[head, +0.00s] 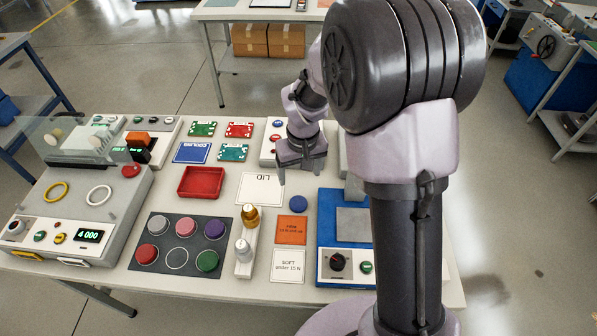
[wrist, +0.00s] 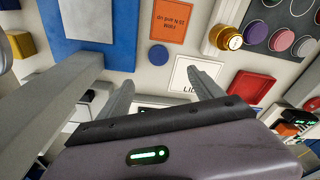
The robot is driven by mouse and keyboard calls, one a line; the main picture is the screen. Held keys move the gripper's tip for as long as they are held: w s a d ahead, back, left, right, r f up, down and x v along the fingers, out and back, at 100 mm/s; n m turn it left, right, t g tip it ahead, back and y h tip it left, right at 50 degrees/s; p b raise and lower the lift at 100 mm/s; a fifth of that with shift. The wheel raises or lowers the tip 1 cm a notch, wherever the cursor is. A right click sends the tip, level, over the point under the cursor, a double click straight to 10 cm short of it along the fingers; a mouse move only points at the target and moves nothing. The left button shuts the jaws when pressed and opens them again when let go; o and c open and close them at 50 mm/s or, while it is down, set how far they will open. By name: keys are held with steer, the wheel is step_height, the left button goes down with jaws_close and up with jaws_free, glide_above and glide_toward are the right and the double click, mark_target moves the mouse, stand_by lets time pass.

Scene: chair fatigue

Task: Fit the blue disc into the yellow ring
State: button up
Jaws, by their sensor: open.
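The blue disc (head: 298,203) lies flat on the white table, just above the orange card in the head view. It also shows in the wrist view (wrist: 158,56), ahead of the fingers and not touched by them. The yellow ring (head: 55,192) lies on top of the grey machine at the left end of the table, beside a white ring. It is not seen in the wrist view. My gripper (head: 300,176) points down above the table, behind the disc. Its two fingers (wrist: 160,80) are spread wide with nothing between them.
The grey machine (head: 130,190) has a clear raised cover. A dark mat (head: 192,218) with several coloured discs, a red tray (head: 202,181) and a white stand (head: 246,240) with gold and silver knobs lie between. A blue machine (head: 328,215) stands right of the disc.

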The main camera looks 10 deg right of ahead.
steer(key=b, duration=0.3)
glide_above(298, 202)
steer(key=s, duration=0.1)
steer(key=f, duration=1)
steer(key=shift+a+f, duration=0.3)
steer(key=shift+f, duration=0.1)
steer(key=f, duration=0.1)
steer(key=f+b, duration=0.1)
steer(key=f, duration=0.1)
steer(key=w+f, duration=0.1)
steer(key=f, duration=0.1)
steer(key=shift+d+f+b, duration=0.25)
steer(key=shift+d+b, duration=0.1)
steer(key=shift+b, duration=0.05)
steer(key=shift+s+r, duration=0.1)
steer(key=shift+r, duration=0.05)
steer(key=shift+c, duration=0.5)
steer(key=c, duration=1.6)
